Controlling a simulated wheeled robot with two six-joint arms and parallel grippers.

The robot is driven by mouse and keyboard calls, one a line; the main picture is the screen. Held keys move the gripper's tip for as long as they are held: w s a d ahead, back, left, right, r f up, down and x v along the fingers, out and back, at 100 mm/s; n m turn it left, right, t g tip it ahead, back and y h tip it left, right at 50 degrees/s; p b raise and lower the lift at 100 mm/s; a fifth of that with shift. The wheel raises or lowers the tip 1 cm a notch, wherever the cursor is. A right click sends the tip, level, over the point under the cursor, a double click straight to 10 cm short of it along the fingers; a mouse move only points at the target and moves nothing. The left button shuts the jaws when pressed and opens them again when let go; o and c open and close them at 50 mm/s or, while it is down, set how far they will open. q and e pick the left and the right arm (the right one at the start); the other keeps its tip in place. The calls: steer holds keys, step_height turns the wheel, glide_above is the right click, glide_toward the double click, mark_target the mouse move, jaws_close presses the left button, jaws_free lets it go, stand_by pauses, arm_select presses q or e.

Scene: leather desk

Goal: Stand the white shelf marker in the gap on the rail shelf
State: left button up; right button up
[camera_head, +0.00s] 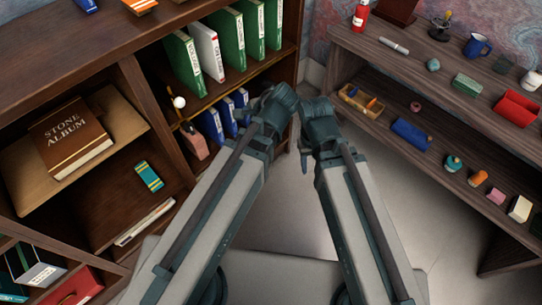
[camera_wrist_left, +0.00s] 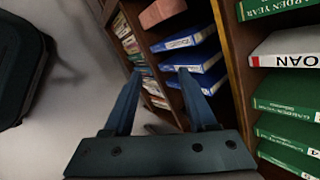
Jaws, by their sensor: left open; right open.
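A thin brass rail (camera_head: 240,84) runs along that shelf's front. My left gripper (camera_wrist_left: 158,78) is open and empty, apart from the marker, with blue books beyond its fingers. My right gripper (camera_head: 304,160) is open beside the left arm, away from the shelf; its fingers are small in the head view.
Blue books (camera_head: 212,125) and a pinkish block (camera_head: 194,142) fill the compartment below. A brown STONE ALBUM (camera_head: 68,136) lies on the left shelf. The right-hand shelf unit (camera_head: 440,80) holds several small objects, including a red bin (camera_head: 517,107). The floor between the units is clear.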

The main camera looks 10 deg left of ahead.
arm_select(q)
steer(key=s+d+f+n+g+h, duration=0.3)
steer(key=s+d+f+n+h, duration=0.1)
steer(key=s+d+n, duration=0.3)
steer(key=s+d+h, duration=0.1)
steer(key=s+d, duration=0.1)
steer(key=shift+s+d+f+g+h, duration=0.2)
steer(key=shift+d+f+g+h, duration=0.1)
steer(key=shift+g, duration=0.1)
step_height(320, 180, up, 18)
steer(key=p, duration=1.8)
